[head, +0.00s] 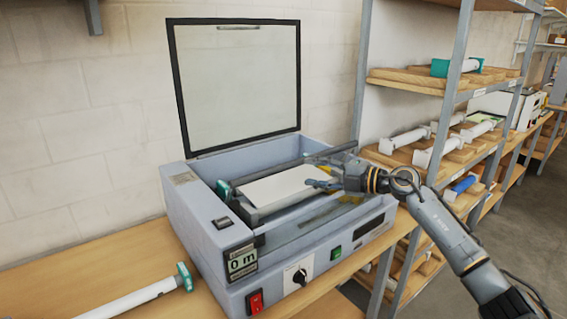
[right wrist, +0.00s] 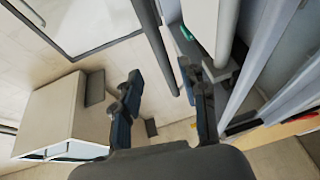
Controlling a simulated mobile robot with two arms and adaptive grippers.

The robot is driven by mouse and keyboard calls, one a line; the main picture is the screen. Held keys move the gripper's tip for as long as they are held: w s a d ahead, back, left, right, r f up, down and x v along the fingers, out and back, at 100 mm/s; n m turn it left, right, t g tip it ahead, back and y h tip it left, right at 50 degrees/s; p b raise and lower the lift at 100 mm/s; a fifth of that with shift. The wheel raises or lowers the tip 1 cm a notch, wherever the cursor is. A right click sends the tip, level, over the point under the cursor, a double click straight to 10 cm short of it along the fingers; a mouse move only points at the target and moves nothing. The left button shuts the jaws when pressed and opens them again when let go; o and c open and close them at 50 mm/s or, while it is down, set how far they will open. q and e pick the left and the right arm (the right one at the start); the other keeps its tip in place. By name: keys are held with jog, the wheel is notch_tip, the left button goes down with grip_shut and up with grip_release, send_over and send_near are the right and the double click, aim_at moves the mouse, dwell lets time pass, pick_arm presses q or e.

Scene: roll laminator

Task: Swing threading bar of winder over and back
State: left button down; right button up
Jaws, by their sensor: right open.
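The winder is a grey-blue laminator (head: 285,255) on a wooden bench in the head view, with its framed lid (head: 238,85) raised. A white sheet or web (head: 280,186) lies over the rollers inside. A thin grey bar (head: 332,151) shows at the right end of the opening; it may be the threading bar. My right gripper (head: 324,184) is over the right part of the opening. In the right wrist view it is open (right wrist: 160,72), with a dark bar (right wrist: 153,40) passing between or behind its fingers; I cannot tell whether they touch. My left gripper is out of view.
A white tube with green ends (head: 135,301) lies on the bench (head: 125,265) at the front left. A metal shelf rack (head: 450,90) with several rolls on wooden boards stands close on the right. A tiled wall is behind the machine.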

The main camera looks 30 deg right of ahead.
aim_at(286, 168)
jog(key=p+x, duration=0.3)
jog(key=x, duration=0.6)
jog(key=shift+w+r, duration=0.1)
jog(key=shift+w+a, duration=0.25)
jog(key=shift+w, duration=0.05)
grip_shut()
